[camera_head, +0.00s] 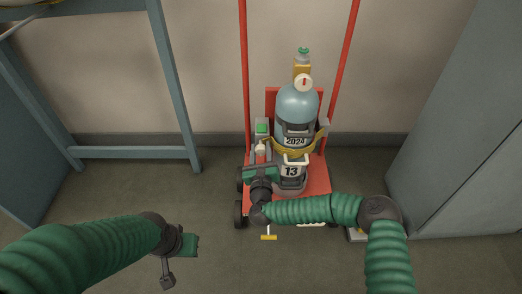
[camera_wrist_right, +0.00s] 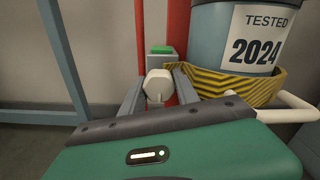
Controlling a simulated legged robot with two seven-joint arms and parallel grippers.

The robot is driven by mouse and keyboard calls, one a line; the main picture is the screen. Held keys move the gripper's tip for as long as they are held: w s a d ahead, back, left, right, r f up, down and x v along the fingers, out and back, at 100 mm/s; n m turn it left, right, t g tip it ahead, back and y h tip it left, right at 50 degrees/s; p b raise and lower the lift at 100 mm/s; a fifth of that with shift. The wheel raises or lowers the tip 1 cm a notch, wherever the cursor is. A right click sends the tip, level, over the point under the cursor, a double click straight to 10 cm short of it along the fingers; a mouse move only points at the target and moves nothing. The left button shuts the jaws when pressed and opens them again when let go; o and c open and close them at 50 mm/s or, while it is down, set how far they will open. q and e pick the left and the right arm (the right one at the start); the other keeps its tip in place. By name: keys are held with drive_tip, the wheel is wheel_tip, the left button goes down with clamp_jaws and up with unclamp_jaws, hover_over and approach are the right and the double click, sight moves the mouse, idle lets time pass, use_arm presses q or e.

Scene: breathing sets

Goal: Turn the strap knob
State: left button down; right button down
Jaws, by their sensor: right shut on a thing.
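The strap knob (camera_wrist_right: 159,84) is a small white rounded knob below a box with a green top. It also shows in the head view (camera_head: 260,149), at the left side of the cylinder. My right gripper (camera_head: 260,156) is at the knob, with one grey finger on each side of it, and is shut on it. A yellow and black striped strap (camera_wrist_right: 240,86) wraps the blue-grey cylinder (camera_head: 297,105), which is labelled 2024. My left gripper (camera_head: 181,247) is low at the left, away from the cart, and its fingers are not clearly visible.
The cylinder stands upright on a red cart (camera_head: 316,181) with tall red rails. A white handle (camera_wrist_right: 291,113) is close to the right of my right gripper. A blue-grey frame (camera_head: 135,152) stands left and a grey cabinet (camera_head: 455,140) right. Floor is clear between frame and cart.

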drive_tip(key=shift+s+a+f, duration=0.1)
drive_tip(key=shift+f, duration=0.25)
drive_tip(key=c, duration=1.2)
unclamp_jaws()
drive_tip(key=shift+r, duration=0.1)
drive_tip(key=shift+s+r+p, duration=0.15)
drive_tip(key=shift+s+p, duration=0.15)
drive_tip(key=s+p, duration=0.6)
drive_tip(key=s, duration=1)
drive_tip(key=shift+s+f+p, duration=0.1)
drive_tip(key=shift+f+p, duration=0.1)
drive_tip(key=shift+p, duration=0.2)
